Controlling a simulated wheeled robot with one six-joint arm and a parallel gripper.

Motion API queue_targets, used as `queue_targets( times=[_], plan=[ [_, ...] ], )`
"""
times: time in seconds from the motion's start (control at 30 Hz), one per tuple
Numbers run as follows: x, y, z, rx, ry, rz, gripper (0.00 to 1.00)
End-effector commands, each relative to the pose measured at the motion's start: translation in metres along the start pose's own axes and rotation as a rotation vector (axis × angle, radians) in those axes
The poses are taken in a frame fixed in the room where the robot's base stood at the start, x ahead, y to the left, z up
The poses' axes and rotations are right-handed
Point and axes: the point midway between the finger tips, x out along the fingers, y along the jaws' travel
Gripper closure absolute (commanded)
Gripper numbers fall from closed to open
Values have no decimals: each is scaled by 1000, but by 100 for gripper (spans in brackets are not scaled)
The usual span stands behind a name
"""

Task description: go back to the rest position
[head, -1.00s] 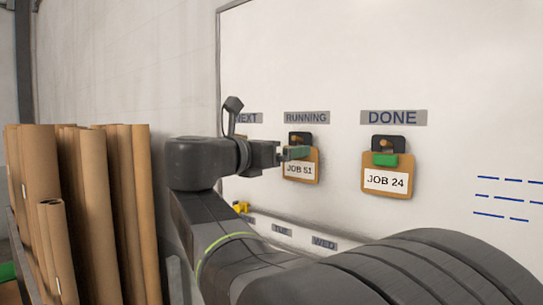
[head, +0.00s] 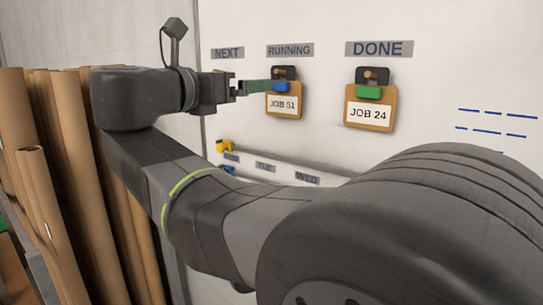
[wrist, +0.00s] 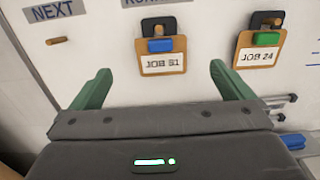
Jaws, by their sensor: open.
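My gripper (head: 256,87) is open and empty, held out in front of the whiteboard. In the wrist view its two green fingers (wrist: 160,90) stand wide apart with nothing between them. The JOB 51 tag (head: 283,103), with a blue clip, hangs under the RUNNING label, beyond and apart from the fingers in the wrist view (wrist: 163,63). The JOB 24 tag (head: 370,115), with a green clip, hangs under the DONE label. A bare peg (wrist: 57,41) shows under the NEXT label in the wrist view.
Tall brown cardboard rolls (head: 75,180) stand at the left, close behind my arm.

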Motion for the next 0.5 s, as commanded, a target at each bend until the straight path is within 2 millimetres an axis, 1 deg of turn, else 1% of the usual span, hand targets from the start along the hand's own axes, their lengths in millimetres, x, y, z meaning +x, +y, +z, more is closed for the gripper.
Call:
queue_targets(
  times=[0.17,0.27,0.5],
  plan=[
    [8,0,0,-1,0,-3,0],
    [18,0,0,-1,0,-4,0],
    [48,-1,1,-1,0,-5,0]
  ],
)
